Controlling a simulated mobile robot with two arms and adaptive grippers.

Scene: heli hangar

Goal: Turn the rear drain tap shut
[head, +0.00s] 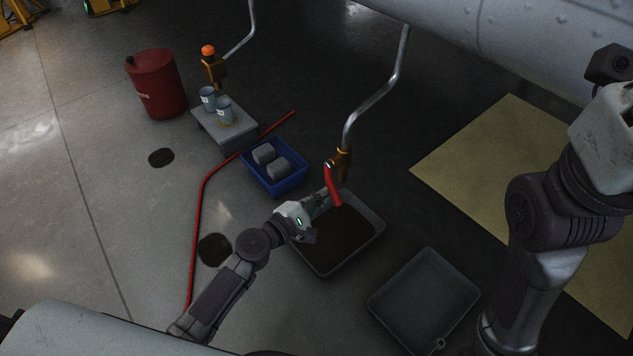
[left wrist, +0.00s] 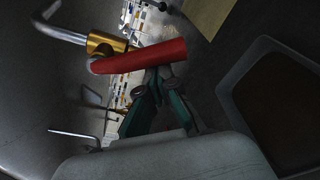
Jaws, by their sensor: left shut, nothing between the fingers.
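A brass drain tap (head: 343,158) sits at the lower end of a bent metal pipe, above a tray of dark liquid. Its red lever (head: 333,187) hangs steeply down. In the left wrist view the brass body (left wrist: 107,44) and red lever (left wrist: 140,56) show close up. My left gripper (head: 323,199) is beside the lever's lower part. Its green-grey fingers (left wrist: 158,76) are shut and empty, with tips at the lever; I cannot tell whether they touch it. My right arm stands at the right, its fingers out of view.
The tray (head: 322,273) lies under the tap, an empty tray (head: 417,310) to its right. A blue crate (head: 273,190), a red hose (head: 198,215), a small stand (head: 211,126) with cans and a red drum (head: 157,84) are left. Another tap (head: 214,70) has an orange top.

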